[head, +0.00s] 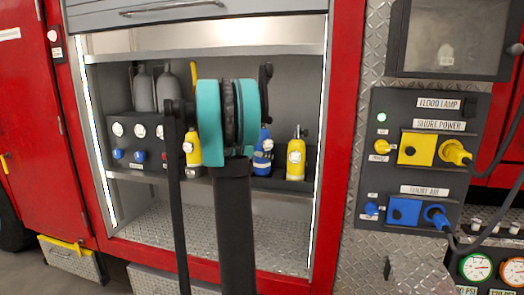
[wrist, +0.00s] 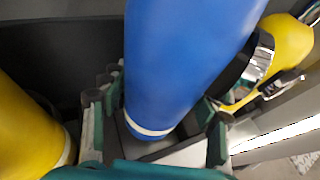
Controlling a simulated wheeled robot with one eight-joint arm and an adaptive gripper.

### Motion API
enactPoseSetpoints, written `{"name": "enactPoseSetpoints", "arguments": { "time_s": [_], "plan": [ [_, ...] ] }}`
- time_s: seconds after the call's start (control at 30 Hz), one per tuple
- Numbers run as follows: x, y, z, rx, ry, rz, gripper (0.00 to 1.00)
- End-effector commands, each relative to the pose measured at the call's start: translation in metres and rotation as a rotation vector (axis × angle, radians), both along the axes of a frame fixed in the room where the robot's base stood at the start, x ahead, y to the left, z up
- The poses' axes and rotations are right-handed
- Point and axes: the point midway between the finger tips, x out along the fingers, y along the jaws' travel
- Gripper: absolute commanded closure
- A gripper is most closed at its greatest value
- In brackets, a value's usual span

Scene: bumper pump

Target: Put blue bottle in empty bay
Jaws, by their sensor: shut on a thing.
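The blue bottle (head: 263,152) stands roughly upright between two yellow bottles in the open locker. It is partly hidden by my arm in the head view. In the wrist view, the blue bottle (wrist: 185,60) fills the middle, with a white band near its lower end. My gripper (wrist: 158,118) is shut on it, with green-edged fingers on both sides. My gripper is hidden behind my arm in the head view. A dark rack (wrist: 70,45) lies beside the bottle. I cannot tell whether the bottle's base rests in a bay.
A yellow bottle (head: 192,148) stands left of the blue one and another yellow bottle (head: 296,158) stands right, near the locker's right wall. Grey cylinders (head: 143,90) and a gauge panel (head: 130,130) are at the left. The lower locker floor (head: 150,228) is clear.

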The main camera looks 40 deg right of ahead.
Motion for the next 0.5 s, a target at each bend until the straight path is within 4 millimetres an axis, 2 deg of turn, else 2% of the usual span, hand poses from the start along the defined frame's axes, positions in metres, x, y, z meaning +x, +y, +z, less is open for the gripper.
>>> {"name": "enactPoseSetpoints", "arguments": {
  "time_s": [0.33, 0.5],
  "plan": [
    [0.001, 0.0, -0.032, -0.002, 0.0, 0.0, 1.0],
    [0.0, 0.0, -0.036, -0.002, 0.0, 0.0, 1.0]
  ]
}}
